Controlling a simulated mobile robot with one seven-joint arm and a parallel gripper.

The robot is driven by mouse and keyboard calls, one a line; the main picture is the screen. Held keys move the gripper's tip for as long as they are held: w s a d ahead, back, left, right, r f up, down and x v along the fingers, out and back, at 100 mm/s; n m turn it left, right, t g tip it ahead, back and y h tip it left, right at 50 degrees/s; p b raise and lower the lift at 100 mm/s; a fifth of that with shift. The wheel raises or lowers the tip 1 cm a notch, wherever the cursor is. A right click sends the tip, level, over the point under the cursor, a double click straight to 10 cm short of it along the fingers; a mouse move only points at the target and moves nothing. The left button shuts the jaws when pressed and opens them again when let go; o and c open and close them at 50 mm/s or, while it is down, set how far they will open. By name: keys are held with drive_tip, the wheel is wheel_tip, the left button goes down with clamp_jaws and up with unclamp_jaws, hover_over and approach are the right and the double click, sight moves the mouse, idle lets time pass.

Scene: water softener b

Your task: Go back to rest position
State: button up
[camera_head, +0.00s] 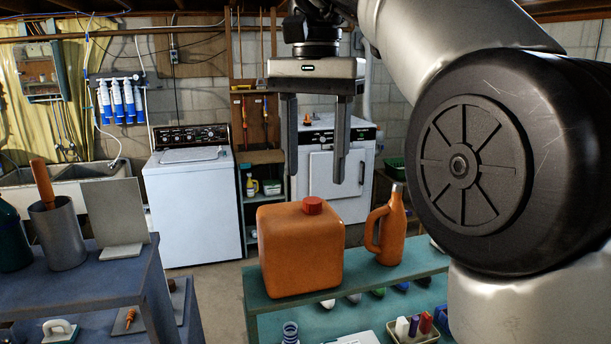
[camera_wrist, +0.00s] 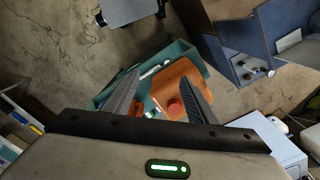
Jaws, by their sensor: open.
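My gripper (camera_head: 326,175) hangs pointing down in the head view, its two dark fingers apart with nothing between them. It is above and slightly behind an orange canister (camera_head: 300,250) with a red cap, in picture terms, and does not touch it. In the wrist view my gripper (camera_wrist: 160,88) shows both fingers spread, with the orange canister (camera_wrist: 182,88) and its red cap seen below, between and beyond the fingers. An orange jug (camera_head: 392,228) with a handle stands upright to the right of the canister.
The canister and jug stand on a teal shelf (camera_head: 385,279). A blue bench (camera_head: 75,285) with a grey cylinder (camera_head: 58,235) is at left. A white washer (camera_head: 192,200) and a white cabinet (camera_head: 335,180) stand behind. Bare floor (camera_head: 218,295) lies between bench and shelf.

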drive_tip(key=s+d+f+n+t, duration=0.2)
drive_tip(key=s+d+f, duration=0.4)
drive_tip(key=s+f, duration=0.2)
drive_tip(key=s+d+f+n+t, duration=0.3)
drive_tip(key=s+d+f, duration=0.3)
drive_tip(key=s+f, duration=0.3)
wheel_tip(320, 180, down, 4)
drive_tip(key=shift+d+r+t, duration=0.1)
drive_tip(key=shift+d+t, duration=0.2)
idle(0.8)
